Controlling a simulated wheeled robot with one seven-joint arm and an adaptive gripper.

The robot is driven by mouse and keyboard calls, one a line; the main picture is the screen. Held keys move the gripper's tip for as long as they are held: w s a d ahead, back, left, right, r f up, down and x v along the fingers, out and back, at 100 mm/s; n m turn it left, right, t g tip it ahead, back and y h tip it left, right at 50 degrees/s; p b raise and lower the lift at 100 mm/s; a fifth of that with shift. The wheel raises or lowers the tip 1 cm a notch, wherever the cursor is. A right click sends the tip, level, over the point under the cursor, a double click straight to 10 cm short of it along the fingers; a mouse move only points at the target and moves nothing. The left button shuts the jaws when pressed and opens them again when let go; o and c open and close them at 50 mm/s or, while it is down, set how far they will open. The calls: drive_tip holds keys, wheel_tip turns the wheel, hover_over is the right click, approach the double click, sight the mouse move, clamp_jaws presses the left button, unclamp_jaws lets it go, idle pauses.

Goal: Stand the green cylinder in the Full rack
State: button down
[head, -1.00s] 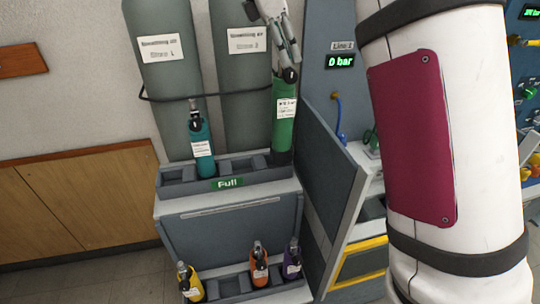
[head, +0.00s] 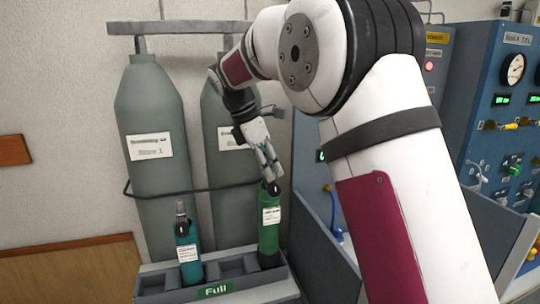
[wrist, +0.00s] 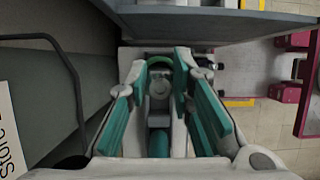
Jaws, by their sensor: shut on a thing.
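The green cylinder (head: 270,232), with a white label and dark valve top, stands about upright at the right end of the Full rack (head: 175,293). Its lower end is at the right-hand compartment; I cannot tell whether it rests on the bottom. My gripper (head: 270,178) reaches down from above and is shut on the cylinder's valve top. In the wrist view the fingers (wrist: 168,100) flank the round top of the cylinder (wrist: 158,92), which hides its body.
A teal cylinder (head: 188,252) stands in the rack's left part, with empty compartments between it and the green one. Two large grey storage cylinders (head: 155,105) stand behind, with a dark restraint bar. A blue-grey panel (head: 318,250) is close on the right.

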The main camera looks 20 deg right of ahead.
drive_tip(key=shift+f+p, duration=0.35)
drive_tip(key=shift+f, duration=1.7)
drive_tip(key=c, duration=1.4)
unclamp_jaws()
drive_tip(key=shift+f, duration=0.1)
